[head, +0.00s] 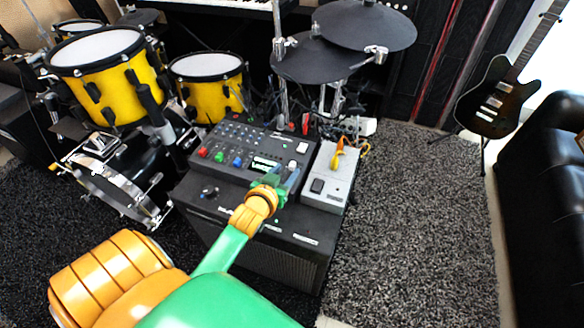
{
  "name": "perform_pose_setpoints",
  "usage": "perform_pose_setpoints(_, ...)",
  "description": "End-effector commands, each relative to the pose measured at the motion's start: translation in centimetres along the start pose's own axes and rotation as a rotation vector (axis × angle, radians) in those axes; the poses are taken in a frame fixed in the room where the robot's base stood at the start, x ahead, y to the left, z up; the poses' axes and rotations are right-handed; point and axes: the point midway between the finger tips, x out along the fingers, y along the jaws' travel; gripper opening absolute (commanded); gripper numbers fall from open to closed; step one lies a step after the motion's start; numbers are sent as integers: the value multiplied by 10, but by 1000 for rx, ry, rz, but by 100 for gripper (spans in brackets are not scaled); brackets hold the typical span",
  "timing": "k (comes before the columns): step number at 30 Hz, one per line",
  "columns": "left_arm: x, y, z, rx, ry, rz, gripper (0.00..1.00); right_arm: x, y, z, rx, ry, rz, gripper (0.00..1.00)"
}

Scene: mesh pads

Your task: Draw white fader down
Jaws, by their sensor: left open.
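A black control console (235,140) sits on a black amplifier cabinet (265,258). It has rows of small knobs, red, green and blue caps, a small lit display and a pale square button. I cannot make out the white fader for certain; it is too small or hidden behind my gripper. My left gripper (289,181) is open at the console's front right corner, over the cabinet top, and covers part of the console's edge. I cannot tell whether it touches anything. My right gripper is not in view.
A light grey box (326,193) with a black switch and an orange cable (341,152) stands right of the console. Yellow drums (112,80) stand left, dark cymbal pads (364,26) behind. A guitar (490,100) and black sofa (548,200) are right. The carpet (415,220) between is clear.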

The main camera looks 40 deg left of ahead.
Motion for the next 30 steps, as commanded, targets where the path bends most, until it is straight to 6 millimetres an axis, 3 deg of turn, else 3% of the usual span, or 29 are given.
perform_pose_setpoints(1,13,0,5,1,2,1,51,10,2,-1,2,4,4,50)
perform_pose_setpoints(6,38,1,4,1,0,1,51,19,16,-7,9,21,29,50)
perform_pose_setpoints(15,43,1,1,1,-4,1,51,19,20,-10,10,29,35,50)
perform_pose_setpoints(21,43,1,2,1,-4,1,0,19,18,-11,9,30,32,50)
perform_pose_setpoints(30,43,1,2,0,-4,2,0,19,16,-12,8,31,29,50)
